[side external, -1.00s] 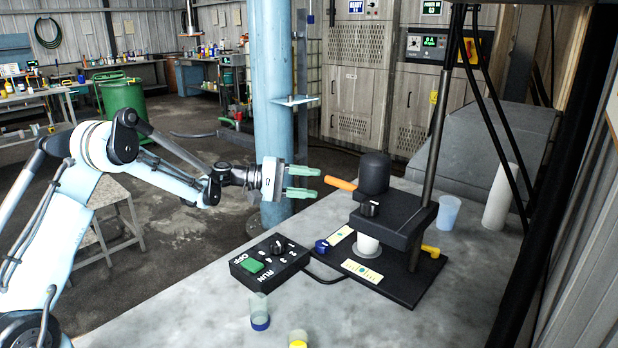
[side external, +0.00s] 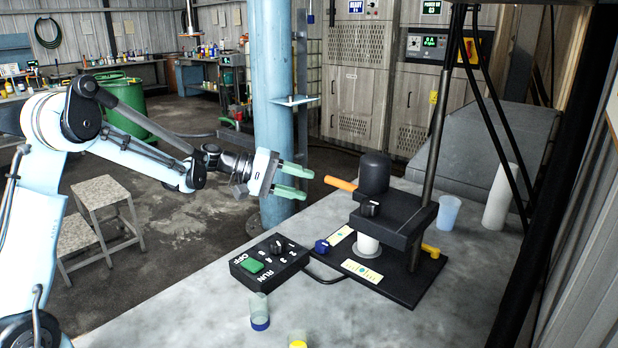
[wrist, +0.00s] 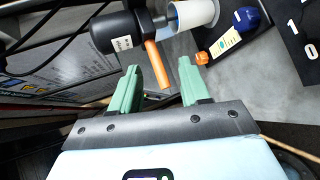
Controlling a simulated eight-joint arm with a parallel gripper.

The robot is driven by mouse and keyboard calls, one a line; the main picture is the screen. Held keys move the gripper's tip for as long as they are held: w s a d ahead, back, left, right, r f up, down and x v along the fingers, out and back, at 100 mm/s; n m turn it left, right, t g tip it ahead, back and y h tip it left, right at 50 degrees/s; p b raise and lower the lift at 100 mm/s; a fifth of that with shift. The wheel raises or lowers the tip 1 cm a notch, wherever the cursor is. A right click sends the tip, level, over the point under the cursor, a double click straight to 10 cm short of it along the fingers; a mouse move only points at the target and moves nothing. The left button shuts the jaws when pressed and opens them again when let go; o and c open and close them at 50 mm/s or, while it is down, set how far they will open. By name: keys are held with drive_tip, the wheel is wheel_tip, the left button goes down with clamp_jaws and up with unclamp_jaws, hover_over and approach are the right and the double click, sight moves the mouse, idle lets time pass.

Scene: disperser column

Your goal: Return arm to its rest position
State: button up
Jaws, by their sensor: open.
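My gripper (side external: 298,181) is open and empty, with two green fingers apart, in the air left of the disperser. Its fingers also show in the wrist view (wrist: 157,90). The disperser column (side external: 374,175) has a black motor head with an orange handle (side external: 340,183) and stands on a black base on the grey bench. In the wrist view the orange handle (wrist: 157,65) appears beyond and between the fingertips, and I see no contact. A white cup (side external: 368,246) sits under the head.
A black control box (side external: 270,262) with a green switch lies on the bench (side external: 190,310). Clear jars with a blue cap (side external: 260,323) and a yellow cap (side external: 298,344) are near the front. A translucent blue cup (side external: 448,213) and white cylinder (side external: 500,197) stand right. A blue pillar (side external: 272,80) rises behind my gripper.

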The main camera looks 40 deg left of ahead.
drive_tip(key=s+d+r+m+g+y, duration=0.1)
drive_tip(key=s+d+m+y, duration=0.15)
drive_tip(key=s, duration=0.35)
drive_tip(key=s+d+m+g+y, duration=0.2)
drive_tip(key=s+d+y, duration=0.1)
drive_tip(key=s+d, duration=0.15)
drive_tip(key=s+a+f+m+y, duration=0.1)
drive_tip(key=s+f+m+y, duration=0.2)
drive_tip(key=s, duration=1)
drive_tip(key=shift+s+a+m+y, duration=0.2)
drive_tip(key=shift+a+m+y, duration=0.15)
drive_tip(key=shift+m+y, duration=0.5)
drive_tip(key=shift+o, duration=0.4)
